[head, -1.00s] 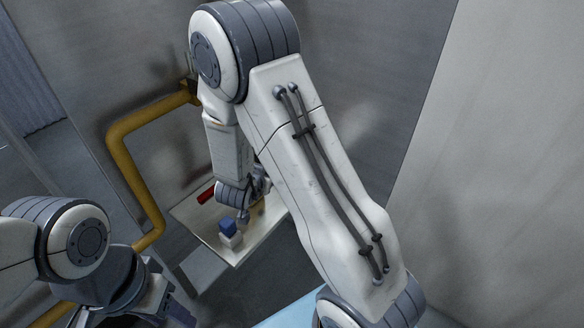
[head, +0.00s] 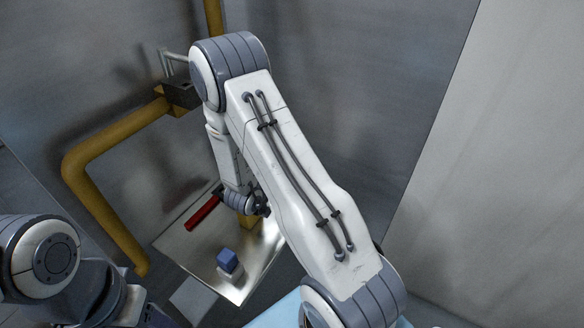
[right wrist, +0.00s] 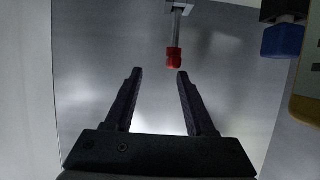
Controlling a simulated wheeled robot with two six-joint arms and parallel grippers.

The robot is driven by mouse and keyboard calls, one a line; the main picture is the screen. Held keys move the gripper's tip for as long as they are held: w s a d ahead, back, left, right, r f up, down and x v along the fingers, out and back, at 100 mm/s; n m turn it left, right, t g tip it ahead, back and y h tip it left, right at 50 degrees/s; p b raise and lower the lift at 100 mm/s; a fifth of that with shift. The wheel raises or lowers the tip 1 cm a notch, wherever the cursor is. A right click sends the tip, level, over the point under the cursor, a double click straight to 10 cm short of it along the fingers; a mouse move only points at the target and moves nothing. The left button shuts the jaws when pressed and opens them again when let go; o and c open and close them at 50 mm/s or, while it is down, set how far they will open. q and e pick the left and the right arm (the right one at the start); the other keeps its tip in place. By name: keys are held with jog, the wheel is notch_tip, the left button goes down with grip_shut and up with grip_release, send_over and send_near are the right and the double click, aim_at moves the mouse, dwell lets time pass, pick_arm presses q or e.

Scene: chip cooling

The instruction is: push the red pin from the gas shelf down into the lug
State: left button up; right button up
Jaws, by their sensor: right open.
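A red bar-shaped piece (head: 203,213), which looks like the pin, lies along the left side of the pale shelf (head: 240,293) in the head view. My right gripper (head: 262,209) is over the shelf to the right of it, its fingers partly hidden by my arm. In the right wrist view the right gripper (right wrist: 160,73) is open with nothing between its fingers. A red tip on a grey shaft (right wrist: 174,58) shows just beyond the fingertips, nearer the right finger. I cannot tell the lug for certain. My left gripper is out of the frames.
A blue cube (head: 227,257) sits on a pale block near the shelf's front. A blue piece (right wrist: 283,40) and a yellow part (right wrist: 307,85) show at the wrist view's right. A yellow pipe (head: 85,195) runs along the wall at left. A yellow part (head: 248,222) stands beside the gripper.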

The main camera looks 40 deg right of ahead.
jog(key=shift+w+d+f, duration=0.9)
jog(key=shift+d, duration=0.15)
jog(key=x, duration=0.3)
jog(key=shift+w+d+f+b, duration=0.15)
jog(key=shift+w+b, duration=0.15)
jog(key=shift+w, duration=0.15)
jog(key=shift+w+d+f, duration=0.1)
jog(key=shift+w+d, duration=0.1)
jog(key=shift+d, duration=0.2)
jog(key=shift+t, duration=0.3)
grip_shut()
